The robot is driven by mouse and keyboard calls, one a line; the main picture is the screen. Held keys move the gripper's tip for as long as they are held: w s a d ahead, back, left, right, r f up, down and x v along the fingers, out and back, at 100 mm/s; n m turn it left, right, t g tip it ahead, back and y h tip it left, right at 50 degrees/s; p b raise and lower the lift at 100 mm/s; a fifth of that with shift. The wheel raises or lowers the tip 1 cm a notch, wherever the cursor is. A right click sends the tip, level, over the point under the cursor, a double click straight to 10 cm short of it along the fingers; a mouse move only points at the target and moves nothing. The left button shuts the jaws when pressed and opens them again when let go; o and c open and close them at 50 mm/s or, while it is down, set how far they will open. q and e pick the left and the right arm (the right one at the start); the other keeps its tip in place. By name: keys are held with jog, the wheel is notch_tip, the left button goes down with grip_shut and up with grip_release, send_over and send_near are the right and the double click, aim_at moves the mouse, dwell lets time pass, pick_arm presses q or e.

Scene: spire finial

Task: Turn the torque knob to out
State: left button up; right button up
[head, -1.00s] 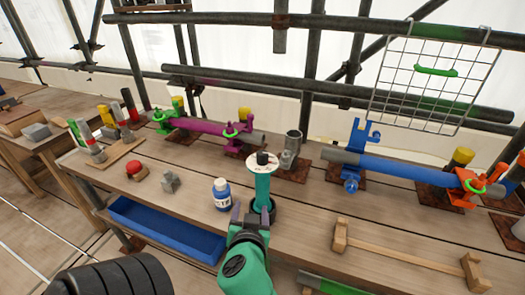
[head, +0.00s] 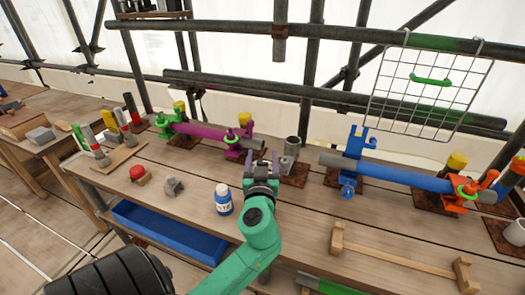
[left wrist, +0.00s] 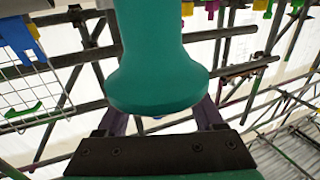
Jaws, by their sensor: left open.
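The teal upright tool (left wrist: 160,60) fills the upper middle of the left wrist view. Its wide flared end hangs in front of my left gripper (left wrist: 165,118), whose two fingers show partly behind it. In the head view my left gripper (head: 264,168) is raised over the bench, with its open fingers pointing to the back. It covers the place where the tool stood, so the tool's white dial and black knob are hidden. I cannot tell whether the fingers touch the tool or how the knob is set. My right gripper is not in view.
A blue-and-white bottle (head: 223,199) stands just left of my left gripper. A wooden bar (head: 395,252) lies at the right front. Clamped magenta (head: 203,131) and blue (head: 400,175) tubes line the back. A blue tray (head: 165,230) is at the front left.

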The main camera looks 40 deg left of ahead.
pick_arm(q)
jog(key=shift+w+a, duration=0.1)
jog(key=shift+w, duration=0.05)
grip_shut()
